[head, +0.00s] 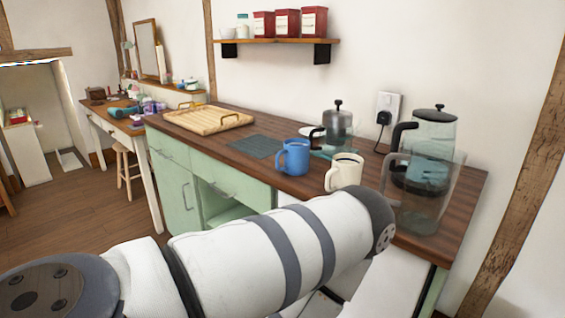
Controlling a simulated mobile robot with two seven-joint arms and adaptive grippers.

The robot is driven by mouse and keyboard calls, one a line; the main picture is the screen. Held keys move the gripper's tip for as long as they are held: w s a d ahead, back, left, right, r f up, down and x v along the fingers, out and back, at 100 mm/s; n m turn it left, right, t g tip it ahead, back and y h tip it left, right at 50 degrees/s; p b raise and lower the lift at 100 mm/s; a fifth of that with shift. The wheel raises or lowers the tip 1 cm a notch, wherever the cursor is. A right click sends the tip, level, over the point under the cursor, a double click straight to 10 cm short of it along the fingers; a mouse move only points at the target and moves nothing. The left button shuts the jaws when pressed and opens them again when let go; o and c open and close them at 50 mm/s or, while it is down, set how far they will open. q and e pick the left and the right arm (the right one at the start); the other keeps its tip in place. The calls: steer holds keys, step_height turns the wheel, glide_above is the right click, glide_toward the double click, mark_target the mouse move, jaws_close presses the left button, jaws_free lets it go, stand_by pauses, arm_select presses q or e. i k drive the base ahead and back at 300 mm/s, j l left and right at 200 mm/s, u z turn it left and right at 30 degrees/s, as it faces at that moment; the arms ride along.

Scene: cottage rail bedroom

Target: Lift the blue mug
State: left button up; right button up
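The blue mug (296,158) stands upright on the dark wooden top of the green counter, near its front edge. Its handle points left. Nothing of mine touches it in this view. A white arm of mine crosses the lower part of the head view from the left, in front of the counter and below the mug. Neither gripper can be made out in this view.
A cream mug (344,172) stands just right of the blue mug. A glass pitcher (425,195), a kettle (432,135) and a French press (338,125) stand further right and behind. A dark mat (256,146) and a wooden tray (207,121) lie to the left.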

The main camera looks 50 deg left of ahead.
mark_target(295, 151)
steer(key=u, duration=1.65)
